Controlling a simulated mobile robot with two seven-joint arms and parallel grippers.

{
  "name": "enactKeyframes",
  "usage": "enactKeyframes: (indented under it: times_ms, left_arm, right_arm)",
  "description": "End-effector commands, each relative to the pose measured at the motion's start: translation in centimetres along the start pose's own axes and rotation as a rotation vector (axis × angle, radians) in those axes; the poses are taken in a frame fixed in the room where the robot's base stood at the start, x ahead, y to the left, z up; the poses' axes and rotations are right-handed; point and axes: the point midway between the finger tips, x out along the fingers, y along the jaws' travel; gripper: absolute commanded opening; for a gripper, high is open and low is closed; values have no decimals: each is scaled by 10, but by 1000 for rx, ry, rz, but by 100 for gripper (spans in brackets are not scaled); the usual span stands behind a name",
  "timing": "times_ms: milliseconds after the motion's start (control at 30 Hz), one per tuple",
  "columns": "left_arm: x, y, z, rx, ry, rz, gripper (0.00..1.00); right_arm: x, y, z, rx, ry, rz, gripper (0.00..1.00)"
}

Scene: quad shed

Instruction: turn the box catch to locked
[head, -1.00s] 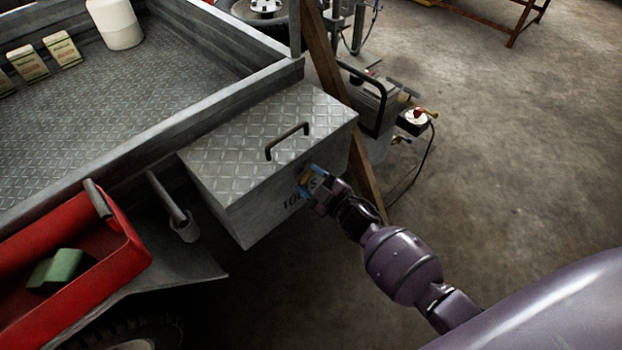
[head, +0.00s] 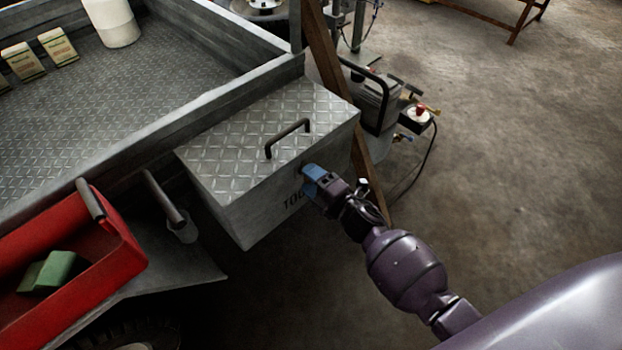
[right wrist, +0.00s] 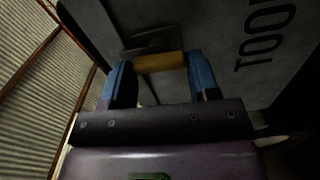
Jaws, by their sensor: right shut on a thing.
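The metal tool box (head: 250,205) has a chequer-plate lid (head: 255,140) that is down, with a dark handle on top. Its front face carries the lettering "TOOLS", partly hidden behind my gripper. My right gripper (head: 313,174) is at the front face, just under the lid edge. In the right wrist view its two blue fingers (right wrist: 160,80) are shut on the yellow catch (right wrist: 160,62), one at each end. A dark plate shows behind the catch on the box face. In the head view the catch is hidden by the fingers. My left gripper is not in view.
A red tray (head: 120,262) with green blocks stands at the lower left. The trailer bed (head: 120,100) lies behind the box. A wooden post (head: 368,175) and a machine with a black handle (head: 380,100) stand close right of the box.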

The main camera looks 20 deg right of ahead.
Motion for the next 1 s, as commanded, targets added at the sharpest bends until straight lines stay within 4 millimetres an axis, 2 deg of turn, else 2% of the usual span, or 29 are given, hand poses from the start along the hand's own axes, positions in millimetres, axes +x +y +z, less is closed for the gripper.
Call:
enactKeyframes:
  times_ms: [300,767,800,933,1000]
  left_arm:
    - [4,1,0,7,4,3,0]
    - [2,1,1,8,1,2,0]
    - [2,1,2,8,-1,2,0]
    - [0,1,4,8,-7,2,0]
    - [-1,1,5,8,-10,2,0]
  right_arm:
    - [-1,-2,0,-92,0,-2,32]
    - [-1,-2,0,-106,0,-2,32]
    - [-1,-1,0,-106,0,-2,58]
    - [0,-1,0,-105,0,-2,78]
    - [0,-1,0,-105,0,-1,81]
